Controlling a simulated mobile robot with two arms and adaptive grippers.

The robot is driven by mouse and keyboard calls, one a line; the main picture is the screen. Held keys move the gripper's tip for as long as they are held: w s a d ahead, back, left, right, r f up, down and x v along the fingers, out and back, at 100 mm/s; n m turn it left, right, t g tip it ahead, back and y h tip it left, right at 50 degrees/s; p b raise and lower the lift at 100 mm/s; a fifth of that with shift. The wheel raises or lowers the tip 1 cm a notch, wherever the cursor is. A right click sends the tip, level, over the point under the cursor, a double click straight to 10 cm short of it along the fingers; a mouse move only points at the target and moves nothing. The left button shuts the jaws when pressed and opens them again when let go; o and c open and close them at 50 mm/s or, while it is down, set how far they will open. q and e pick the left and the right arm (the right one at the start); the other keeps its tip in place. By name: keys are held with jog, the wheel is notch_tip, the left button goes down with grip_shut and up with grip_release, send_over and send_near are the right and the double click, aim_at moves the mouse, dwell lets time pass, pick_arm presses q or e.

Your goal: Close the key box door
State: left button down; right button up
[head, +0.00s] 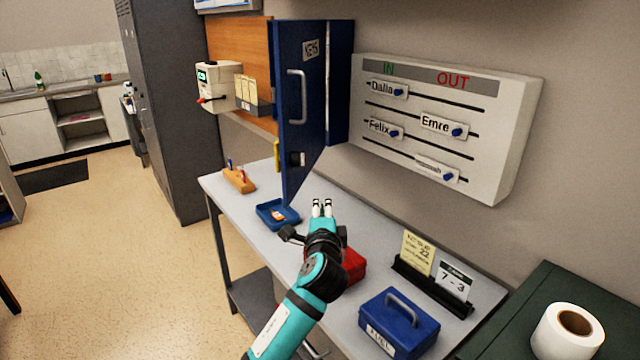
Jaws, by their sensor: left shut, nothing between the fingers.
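The blue key box (339,85) hangs on the wall above the desk. Its blue door (298,130) stands wide open, swung out toward me, with a pale handle (297,97) and a "KEYS" label on its face. The inside of the box is mostly hidden behind the door. My left gripper (322,203) is shut and empty, just below and to the right of the door's lower edge, over the desk. It looks apart from the door. My right gripper is not in view.
The grey desk (225,192) holds a blue tray (278,214), a wooden block (239,180), a red box (352,265), a blue cash box (398,322) and a card stand (432,285). An in/out board (445,125) hangs right of the key box.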

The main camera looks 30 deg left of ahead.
pick_arm(q)
jog(key=w+a+p, duration=0.4)
jog(key=w+a, duration=0.3)
jog(key=a, duration=0.2)
jog(key=shift+w+r+p, duration=0.25)
jog(key=shift+r+p, duration=0.05)
jog(key=shift+a, duration=0.1)
